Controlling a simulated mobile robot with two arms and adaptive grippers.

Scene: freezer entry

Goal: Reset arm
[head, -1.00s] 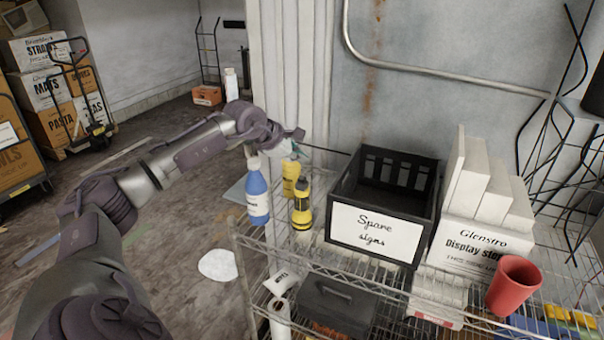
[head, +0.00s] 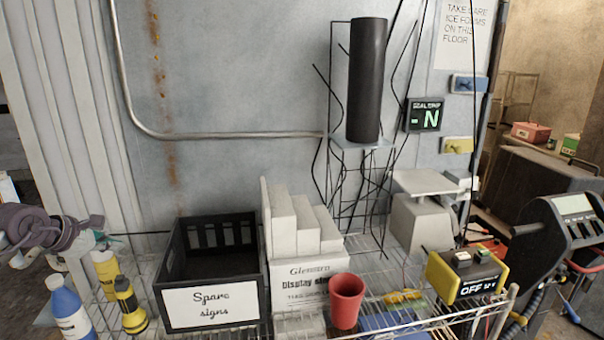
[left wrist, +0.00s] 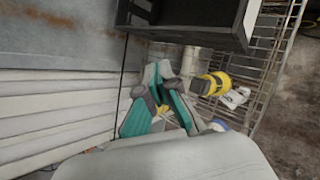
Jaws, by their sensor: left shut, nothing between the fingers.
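My left gripper (head: 98,236) is at the left edge of the head view, above the left end of the wire shelf (head: 400,331). It is shut and empty, close above the yellow bottle (head: 107,272). In the left wrist view its fingers (left wrist: 165,100) show grey and teal, with the black bin and a yellow torch beyond them. My right gripper is not in view.
The wall (head: 230,80) stands behind.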

